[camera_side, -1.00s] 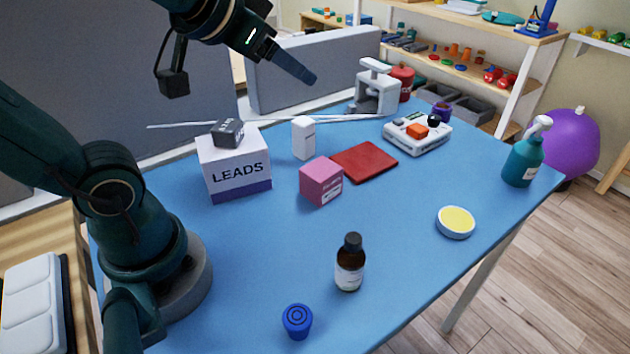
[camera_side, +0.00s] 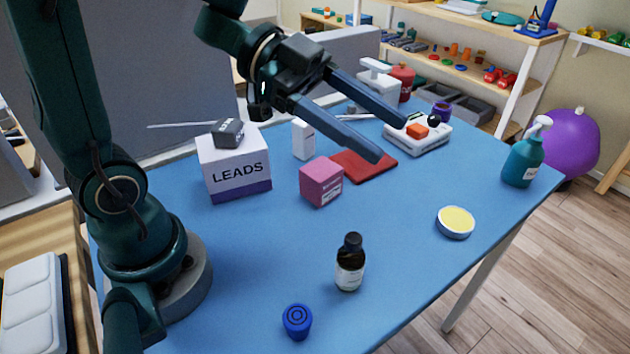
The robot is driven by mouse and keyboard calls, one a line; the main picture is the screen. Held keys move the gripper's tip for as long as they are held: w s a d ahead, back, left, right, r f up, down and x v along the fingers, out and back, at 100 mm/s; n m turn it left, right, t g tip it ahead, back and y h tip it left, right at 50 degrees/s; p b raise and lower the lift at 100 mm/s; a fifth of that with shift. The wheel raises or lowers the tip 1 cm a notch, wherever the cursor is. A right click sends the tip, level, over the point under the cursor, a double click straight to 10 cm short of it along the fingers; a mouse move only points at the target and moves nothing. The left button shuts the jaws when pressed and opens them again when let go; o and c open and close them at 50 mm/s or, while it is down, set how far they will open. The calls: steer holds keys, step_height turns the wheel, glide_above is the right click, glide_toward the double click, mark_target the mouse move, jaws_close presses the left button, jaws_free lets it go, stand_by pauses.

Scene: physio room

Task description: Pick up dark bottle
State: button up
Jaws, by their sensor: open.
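The dark bottle (camera_side: 350,262) stands upright near the front edge of the blue table, with a black cap and a pale label. My gripper (camera_side: 390,137) is open and empty, with its two long fingers spread apart. It hangs above the table in front of the red mat and the white device, well behind and above the bottle. Nothing hides the bottle.
A blue cap-like object (camera_side: 297,321) stands left of the bottle, and a yellow-topped tin (camera_side: 455,222) lies to its right. A pink box (camera_side: 321,182), a LEADS box (camera_side: 234,165) and a red mat (camera_side: 376,168) sit further back. A teal pump bottle (camera_side: 523,155) stands at right.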

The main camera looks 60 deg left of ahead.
mark_target(356, 247)
steer(key=s+f+g, duration=0.1)
steer(key=f, duration=0.3)
steer(key=s+f, duration=0.1)
steer(key=f, duration=0.4)
steer(key=s+f+g, duration=0.1)
steer(key=f, duration=0.4)
steer(key=shift+d+f+m+g+h, duration=0.15)
steer(key=shift+f+m+g+h, duration=0.05)
steer(key=shift+m+g+h, duration=0.1)
steer(key=shift+x, duration=2.55)
steer(key=shift+f, duration=0.1)
jaws_close()
